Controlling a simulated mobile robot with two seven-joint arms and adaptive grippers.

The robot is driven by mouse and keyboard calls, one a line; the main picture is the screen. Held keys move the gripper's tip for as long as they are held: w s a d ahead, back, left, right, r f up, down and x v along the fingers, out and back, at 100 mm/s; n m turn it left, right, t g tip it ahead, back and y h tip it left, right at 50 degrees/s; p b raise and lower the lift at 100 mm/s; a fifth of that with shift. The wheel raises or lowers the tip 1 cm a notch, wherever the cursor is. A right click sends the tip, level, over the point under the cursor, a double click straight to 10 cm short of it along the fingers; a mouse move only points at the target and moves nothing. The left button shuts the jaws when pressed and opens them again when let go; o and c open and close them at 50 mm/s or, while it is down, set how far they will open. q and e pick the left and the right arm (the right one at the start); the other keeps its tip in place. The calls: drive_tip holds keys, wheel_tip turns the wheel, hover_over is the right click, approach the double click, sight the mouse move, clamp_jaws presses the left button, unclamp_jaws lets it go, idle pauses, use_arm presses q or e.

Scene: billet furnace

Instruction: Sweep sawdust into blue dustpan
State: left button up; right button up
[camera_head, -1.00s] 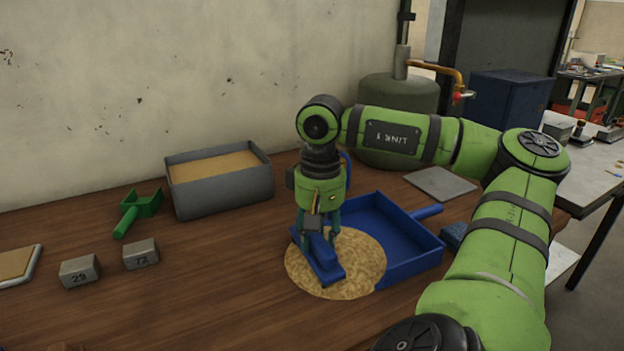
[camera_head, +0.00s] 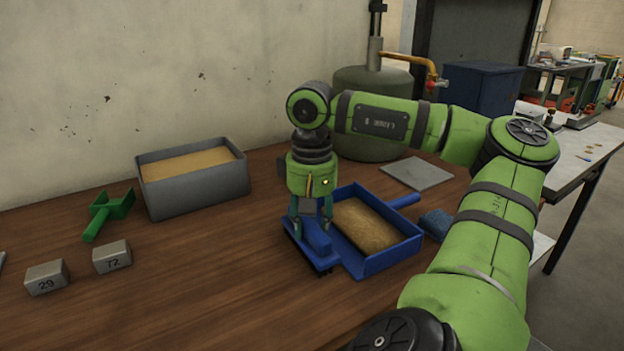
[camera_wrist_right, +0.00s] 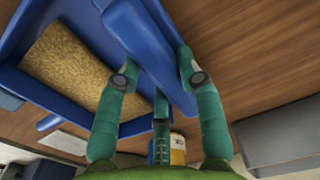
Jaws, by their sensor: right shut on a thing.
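The blue dustpan (camera_head: 392,262) lies on the wooden table, its handle pointing to the back right. A flat patch of sawdust (camera_head: 364,226) lies inside it; the sawdust also shows in the right wrist view (camera_wrist_right: 68,70). The brush's dark bristles are at or near the table top. My left gripper is not in view.
A grey bin (camera_head: 198,193) of sawdust stands against the wall, with a green scoop (camera_head: 108,210) to its left. Blocks marked 29 (camera_head: 46,277) and 72 (camera_head: 112,257) sit at front left.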

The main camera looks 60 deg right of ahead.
drive_tip(key=shift+w+a+r+p, duration=0.2)
drive_tip(key=shift+a+r+p, duration=0.1)
drive_tip(key=shift+r+p, duration=0.7)
drive_tip(key=shift+w+a+r+p, duration=0.25)
drive_tip(key=shift+a+r+p, duration=0.1)
drive_tip(key=shift+r+p, duration=0.6)
drive_tip(key=shift+w+a+r+p, duration=0.2)
drive_tip(key=shift+a+r+p, duration=0.1)
drive_tip(key=shift+r+p, duration=0.7)
